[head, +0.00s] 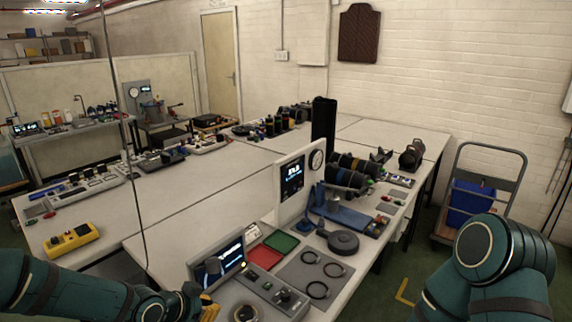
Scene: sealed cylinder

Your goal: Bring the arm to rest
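My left arm comes in low from the left. Its gripper (209,308) is at the bottom edge, beside the console with the lit screen at the near end of the table. Only a small part of the gripper shows, with yellowish finger parts, and I cannot tell whether it is open or shut. My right arm shows as teal links at the lower right. Its gripper is out of the picture. Several dark cylinders with coloured bands (349,174) lie on a blue-based stand (347,219) on the right part of the table.
The console (262,289), red tray (265,257), green tray (281,242), grey mat with black rings (315,278) and upright gauge panel (293,181) crowd the near table. A yellow box (71,240) is at left. The middle tabletop (200,212) is clear. A trolley (488,180) stands at right.

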